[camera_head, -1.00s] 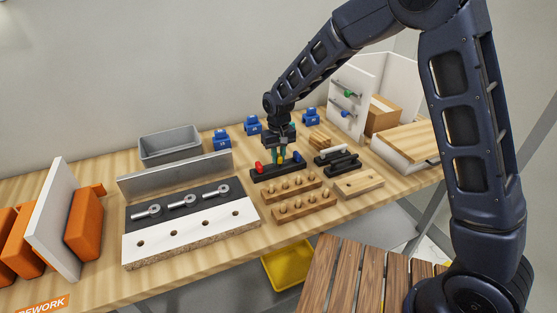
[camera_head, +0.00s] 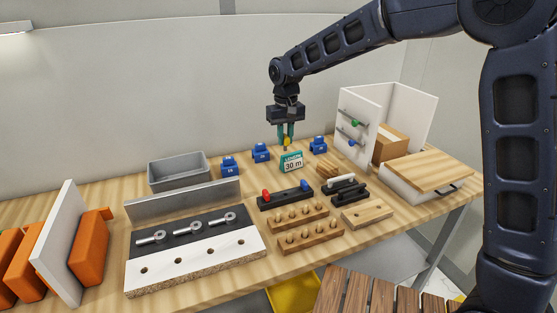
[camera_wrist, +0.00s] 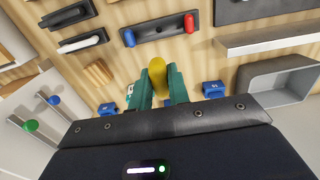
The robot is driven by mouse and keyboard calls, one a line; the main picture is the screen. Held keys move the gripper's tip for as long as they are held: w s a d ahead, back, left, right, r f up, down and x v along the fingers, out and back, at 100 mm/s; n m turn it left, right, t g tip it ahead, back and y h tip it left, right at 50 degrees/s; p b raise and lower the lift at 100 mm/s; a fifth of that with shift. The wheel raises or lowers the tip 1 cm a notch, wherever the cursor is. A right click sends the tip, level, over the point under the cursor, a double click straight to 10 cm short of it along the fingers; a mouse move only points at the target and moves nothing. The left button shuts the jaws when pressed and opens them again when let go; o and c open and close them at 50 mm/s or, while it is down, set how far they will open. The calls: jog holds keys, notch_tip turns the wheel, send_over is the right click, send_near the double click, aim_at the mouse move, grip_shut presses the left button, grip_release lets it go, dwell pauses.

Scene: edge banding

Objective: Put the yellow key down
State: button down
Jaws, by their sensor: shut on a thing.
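My gripper (camera_head: 286,140) is shut on the yellow key (camera_head: 287,142) and holds it in the air above the back of the bench. In the wrist view the yellow key (camera_wrist: 157,72) shows between the green fingertips (camera_wrist: 158,88). A black rack (camera_head: 284,199) stands below and in front of the gripper. It holds a red key (camera_head: 266,194) and a blue key (camera_head: 304,186), with an empty middle place between them. The wrist view also shows the rack (camera_wrist: 165,31) with the red and blue keys.
A small sign reading 30 m (camera_head: 292,162) stands behind the rack. Wooden peg blocks (camera_head: 308,235) are in front. Blue blocks (camera_head: 261,153) line the back. A white cabinet with green and blue knobs (camera_head: 352,123) is at right, a grey bin (camera_head: 180,170) at left.

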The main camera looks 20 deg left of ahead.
jog(key=w+a, duration=1.2)
jog(key=a, duration=0.1)
notch_tip(320, 180, down, 21)
jog(key=shift+w+d+r, duration=0.15)
jog(key=shift+r, duration=0.05)
jog(key=shift+f, duration=0.15)
jog(key=c, duration=1.3)
grip_release()
jog(key=shift+c, duration=0.2)
notch_tip(320, 180, up, 12)
